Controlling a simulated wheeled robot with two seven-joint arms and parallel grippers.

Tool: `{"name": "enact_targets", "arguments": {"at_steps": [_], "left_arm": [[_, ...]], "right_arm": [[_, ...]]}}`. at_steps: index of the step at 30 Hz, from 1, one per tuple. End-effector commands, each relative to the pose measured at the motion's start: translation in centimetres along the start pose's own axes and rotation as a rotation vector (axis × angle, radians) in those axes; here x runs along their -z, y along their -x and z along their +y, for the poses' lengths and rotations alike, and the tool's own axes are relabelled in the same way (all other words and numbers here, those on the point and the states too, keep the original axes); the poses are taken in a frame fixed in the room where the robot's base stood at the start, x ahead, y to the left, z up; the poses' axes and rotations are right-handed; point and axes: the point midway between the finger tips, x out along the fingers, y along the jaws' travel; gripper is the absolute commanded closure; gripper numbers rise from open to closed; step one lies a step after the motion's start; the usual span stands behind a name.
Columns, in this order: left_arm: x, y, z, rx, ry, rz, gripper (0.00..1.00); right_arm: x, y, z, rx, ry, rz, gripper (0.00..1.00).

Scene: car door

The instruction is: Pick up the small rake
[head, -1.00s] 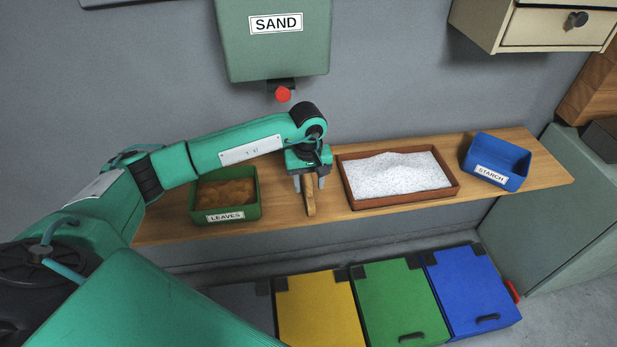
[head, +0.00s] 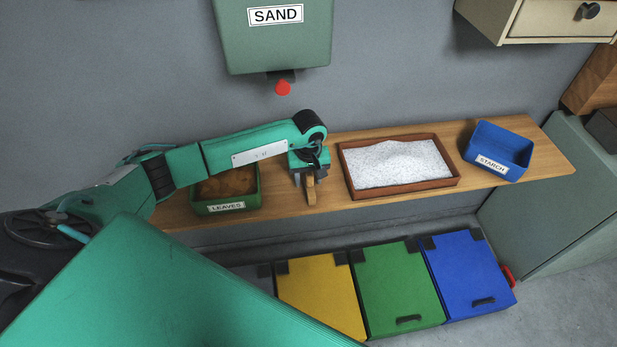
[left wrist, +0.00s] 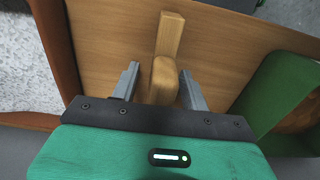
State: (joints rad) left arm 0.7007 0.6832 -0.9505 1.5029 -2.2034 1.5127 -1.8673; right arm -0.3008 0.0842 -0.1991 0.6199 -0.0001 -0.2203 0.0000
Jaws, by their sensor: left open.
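The small rake is a wooden piece (head: 310,189) on the shelf between the leaves box and the sand tray; in the head view only its near end shows below my gripper. In the left wrist view the wooden rake (left wrist: 168,40) runs away from the gripper, with a thicker block between the fingers. My left gripper (head: 308,183) points down over it, and in the left wrist view the gripper (left wrist: 160,88) is open, one finger on each side of the wood, with small gaps showing. My right gripper is not in view.
On the wooden shelf (head: 282,202) stand a green leaves box (head: 226,208) to the left, a brown tray of white grains (head: 405,190) to the right and a blue starch box (head: 484,169). A sand dispenser (head: 275,50) hangs above. Coloured bins (head: 318,300) stand below.

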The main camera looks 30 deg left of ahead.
Motion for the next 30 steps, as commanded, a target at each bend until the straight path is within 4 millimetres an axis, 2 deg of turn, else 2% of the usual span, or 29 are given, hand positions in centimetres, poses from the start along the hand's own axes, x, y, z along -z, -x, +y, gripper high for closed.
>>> {"name": "enact_targets", "arguments": {"at_steps": [6, 12, 13, 26, 29, 30], "left_arm": [[0.0, -0.1, 0.0, -0.001, 0.000, 0.000, 0.56], [0.0, -0.1, 0.0, 0.000, 0.000, 0.000, 0.96], [0.0, -0.1, 0.0, 0.000, 0.000, 0.000, 1.00], [-0.1, 0.1, -0.1, 0.001, 0.000, 0.002, 1.00], [-0.3, 0.5, 0.0, -0.001, -0.001, 0.002, 1.00], [-0.2, 1.3, 0.1, -0.003, 0.000, 0.004, 1.00]], "right_arm": [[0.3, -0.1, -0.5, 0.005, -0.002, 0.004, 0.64], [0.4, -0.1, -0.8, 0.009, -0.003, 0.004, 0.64], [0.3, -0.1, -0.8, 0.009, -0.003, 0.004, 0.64], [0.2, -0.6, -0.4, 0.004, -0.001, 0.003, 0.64], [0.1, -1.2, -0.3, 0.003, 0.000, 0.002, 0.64], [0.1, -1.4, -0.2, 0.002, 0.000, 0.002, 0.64]]}}
